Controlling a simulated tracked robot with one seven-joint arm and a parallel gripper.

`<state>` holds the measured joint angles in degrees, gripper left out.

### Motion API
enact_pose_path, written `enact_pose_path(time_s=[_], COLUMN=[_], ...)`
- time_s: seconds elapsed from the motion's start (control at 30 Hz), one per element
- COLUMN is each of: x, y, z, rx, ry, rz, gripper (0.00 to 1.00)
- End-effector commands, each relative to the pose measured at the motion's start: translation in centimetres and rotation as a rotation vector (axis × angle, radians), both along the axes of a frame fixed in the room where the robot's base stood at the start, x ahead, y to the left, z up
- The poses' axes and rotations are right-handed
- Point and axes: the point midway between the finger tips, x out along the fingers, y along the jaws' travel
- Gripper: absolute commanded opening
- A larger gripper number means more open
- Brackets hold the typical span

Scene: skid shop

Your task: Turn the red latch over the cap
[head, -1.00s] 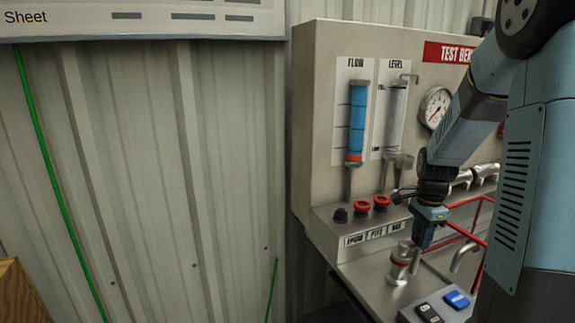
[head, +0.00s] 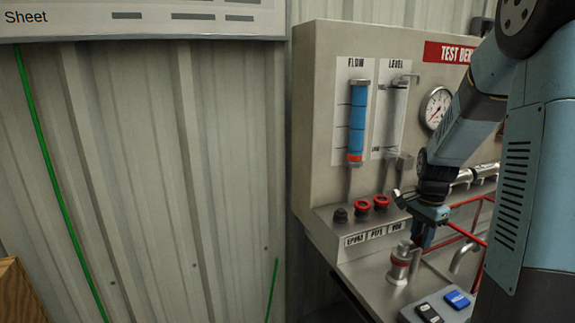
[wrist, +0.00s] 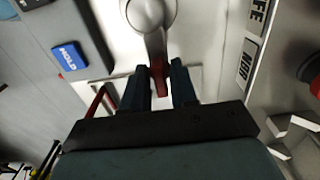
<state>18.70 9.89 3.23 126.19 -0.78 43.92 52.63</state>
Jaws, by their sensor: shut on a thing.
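The round silver cap (wrist: 150,14) is at the top of the wrist view, with a silver arm running down to the red latch (wrist: 159,80). My gripper (wrist: 160,70) has its two dark fingers on either side of the red latch and is shut on it. In the head view my gripper (head: 423,237) points down just right of the top of the silver fitting with a red ring (head: 401,262). The latch is hidden behind my fingers there, so how far it is turned cannot be told from that view.
A red tube frame (head: 462,232) is close right of my gripper. Blue (head: 457,299) and black (head: 428,313) blocks lie in front.

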Motion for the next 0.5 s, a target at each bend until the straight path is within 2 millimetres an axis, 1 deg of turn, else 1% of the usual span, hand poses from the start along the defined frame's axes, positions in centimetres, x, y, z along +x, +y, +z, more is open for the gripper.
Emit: enact_pose_path(time_s=[0.03,0.17,0.4,0.5], x=[-0.06,-0.04,-0.01,0.02], y=[-0.04,-0.03,-0.02,-0.01], z=[-0.02,-0.02,0.03,0.39], rx=[0.001,0.0,0.0,-0.001], ry=[0.001,0.001,0.0,-0.001], rz=[-0.001,-0.001,-0.001,-0.001], gripper=[0.29,0.42,0.43,0.43])
